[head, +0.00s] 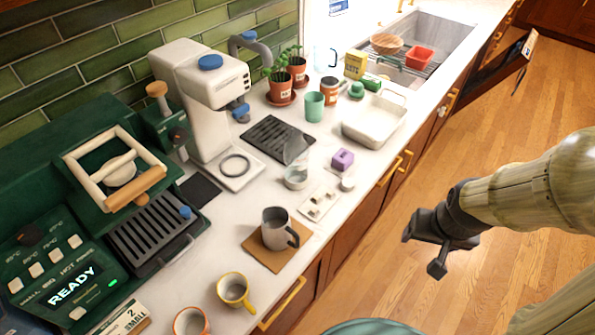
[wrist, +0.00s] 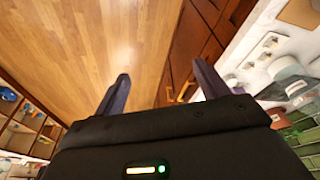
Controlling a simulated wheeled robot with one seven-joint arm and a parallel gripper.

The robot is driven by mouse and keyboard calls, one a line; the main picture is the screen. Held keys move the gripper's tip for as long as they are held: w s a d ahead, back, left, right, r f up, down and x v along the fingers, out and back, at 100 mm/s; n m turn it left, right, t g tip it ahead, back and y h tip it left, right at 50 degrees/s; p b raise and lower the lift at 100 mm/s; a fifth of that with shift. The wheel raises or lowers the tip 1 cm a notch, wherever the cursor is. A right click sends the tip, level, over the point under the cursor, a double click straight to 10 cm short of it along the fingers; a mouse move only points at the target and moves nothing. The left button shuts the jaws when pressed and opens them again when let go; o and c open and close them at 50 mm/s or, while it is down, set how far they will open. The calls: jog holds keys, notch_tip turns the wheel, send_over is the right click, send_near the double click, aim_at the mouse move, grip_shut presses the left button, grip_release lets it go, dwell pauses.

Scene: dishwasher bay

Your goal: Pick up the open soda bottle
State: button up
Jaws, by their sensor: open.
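I cannot make out a thing that is clearly an open soda bottle in either view. A clear glass vessel (head: 295,178) with a tilted transparent piece above it stands on the white counter; I cannot tell what it is. My gripper (head: 421,253) is in the air over the wooden floor, to the right of the counter. In the wrist view my gripper (wrist: 161,70) has its two fingers wide apart with only floor and cabinet fronts between them.
The counter holds a grey mug (head: 274,228) on a board, a yellow cup (head: 234,290), a purple box (head: 342,160), a white tray (head: 374,122), a green cup (head: 314,106) and potted plants. A dishwasher door (head: 505,72) hangs open at the upper right. The floor is clear.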

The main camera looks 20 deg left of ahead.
jog(key=shift+o, duration=0.9)
jog(key=w+a+f+n+t, duration=0.1)
jog(key=w+f+n+t, duration=0.1)
jog(key=w, duration=0.5)
jog(key=shift+w+a+f+t, duration=0.35)
jog(key=shift+f+t, duration=0.1)
jog(key=shift+t, duration=0.15)
jog(key=n+t+y, duration=0.5)
jog(key=n+y, duration=0.4)
jog(key=y, duration=0.5)
send_near(305, 158)
jog(key=v, duration=0.4)
jog(key=shift+w+d, duration=0.1)
jog(key=shift+w, duration=0.05)
jog(key=p+x, duration=0.4)
jog(key=x, duration=0.7)
jog(key=shift+w+a+r, duration=0.1)
jog(key=shift+a, duration=0.2)
jog(key=shift+w+a, duration=0.2)
